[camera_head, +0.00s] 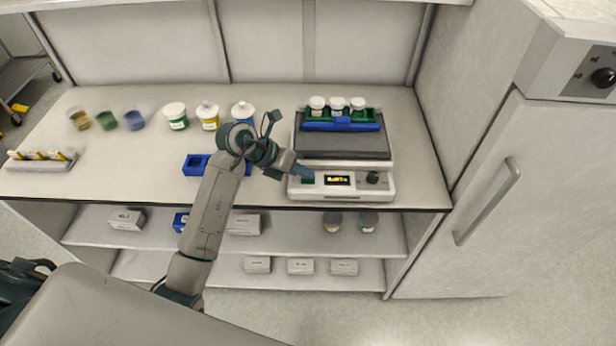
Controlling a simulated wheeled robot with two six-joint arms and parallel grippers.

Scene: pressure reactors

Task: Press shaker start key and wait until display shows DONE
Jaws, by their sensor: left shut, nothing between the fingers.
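The shaker (342,191) stands on the bench at right of centre, a white unit with a dark platform. On its front are a green key (308,180), a small lit display (338,180) with yellow text too small to read, and a black knob (373,177). A rack (341,125) in blue and green holds three white-capped jars (337,104) on the platform. My left gripper (303,172) is shut and empty, its tip at the green key's upper edge; I cannot tell whether it touches. My right gripper is not in view.
Several jars (176,115) stand along the bench, left of the shaker. A blue holder (196,165) lies behind my left arm. A tall cabinet with a handle (487,201) stands at right. Shelves below hold small boxes (300,266).

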